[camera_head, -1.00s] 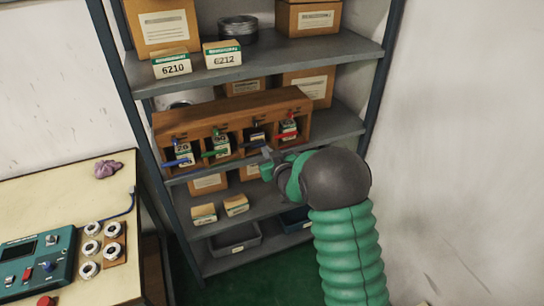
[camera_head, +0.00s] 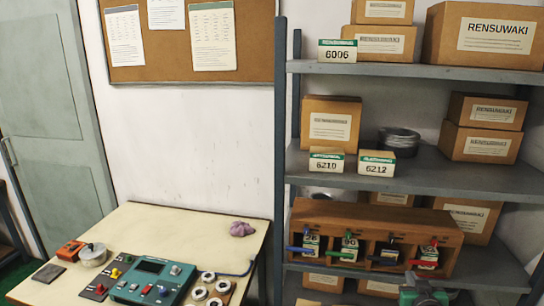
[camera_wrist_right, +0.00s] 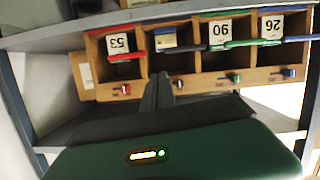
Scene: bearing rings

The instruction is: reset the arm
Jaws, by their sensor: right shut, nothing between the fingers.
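My right gripper (camera_head: 424,292) shows at the bottom right edge of the head view, in front of and below the right end of the wooden rack (camera_head: 452,227). In the right wrist view its fingers (camera_wrist_right: 158,88) are together and empty, pointing at the rack (camera_wrist_right: 142,76), which appears upside down there. The fingertips overlap the rack's lower front edge in that view; I cannot tell the gap. Most of my right arm is outside the head view. My left gripper is not in view.
The rack holds number cards and coloured levers, including a blue lever (camera_head: 301,249) and a red lever (camera_head: 424,263). The shelving's left post (camera_head: 280,130) stands beside a cream table (camera_head: 150,222) with a teal control box (camera_head: 150,280) and several rings.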

